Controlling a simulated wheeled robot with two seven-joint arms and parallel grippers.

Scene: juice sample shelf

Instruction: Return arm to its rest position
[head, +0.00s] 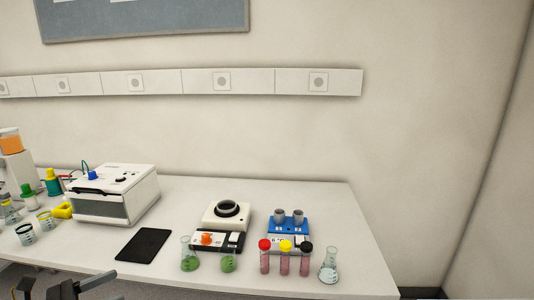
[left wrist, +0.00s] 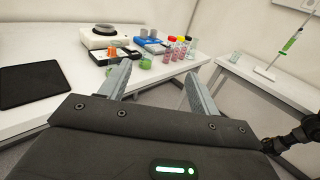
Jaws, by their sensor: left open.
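My left gripper (head: 64,285) shows at the bottom left of the head view, partly cut off by the frame edge. It is in front of the white lab table (head: 180,200), off its near edge. In the left wrist view the two grey fingers of the left gripper (left wrist: 158,88) stand apart with nothing between them. Tubes and flasks on the table lie beyond the fingers, out of contact. My right gripper does not show clearly; only a dark arm part is at the right edge of the left wrist view.
A black pad (head: 143,245) lies near the table's front edge. A white box device (head: 115,195), a white-and-black device (head: 226,214), a blue device (head: 288,228), capped tubes (head: 285,262) and glass flasks (head: 328,268) stand along the table. The right end is clear.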

